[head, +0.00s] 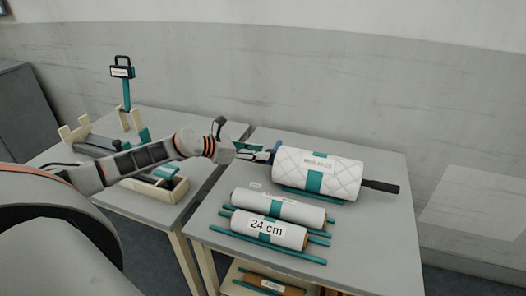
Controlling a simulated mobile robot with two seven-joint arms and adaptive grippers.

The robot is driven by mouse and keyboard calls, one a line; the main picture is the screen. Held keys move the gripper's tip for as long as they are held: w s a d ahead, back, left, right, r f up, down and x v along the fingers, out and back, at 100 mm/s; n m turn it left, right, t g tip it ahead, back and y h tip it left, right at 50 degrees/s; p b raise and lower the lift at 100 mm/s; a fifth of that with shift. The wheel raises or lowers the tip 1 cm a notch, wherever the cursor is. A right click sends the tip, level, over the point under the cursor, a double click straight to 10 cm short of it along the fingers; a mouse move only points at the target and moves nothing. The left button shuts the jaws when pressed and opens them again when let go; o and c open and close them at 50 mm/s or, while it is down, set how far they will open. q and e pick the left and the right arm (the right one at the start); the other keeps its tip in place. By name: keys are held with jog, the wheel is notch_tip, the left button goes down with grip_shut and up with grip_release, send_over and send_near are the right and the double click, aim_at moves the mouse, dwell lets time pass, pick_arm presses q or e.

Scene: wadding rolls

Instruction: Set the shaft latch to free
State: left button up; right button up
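My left gripper (262,154) reaches in from the left, with its fingertips at the left end of a large quilted white roll (340,172). The roll has a teal band and a label, and a dark handle (382,187) sticks out at its right end. A small blue part (277,145) shows at the roll's left end, right by my fingertips. I cannot tell whether the fingers touch it or how far apart they are. No part is clearly readable as the shaft latch or its setting. My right gripper is not in view.
Two smaller white rolls lie in front, the nearer (268,229) marked "24 cm", on teal rails. The left table holds wooden supports (75,133), an open wooden tray (155,189) and a teal post (126,95) with a black-framed tag. The right table's (375,235) right side is clear.

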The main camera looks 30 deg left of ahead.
pick_arm(q)
jog(key=shift+x, duration=1)
grip_shut()
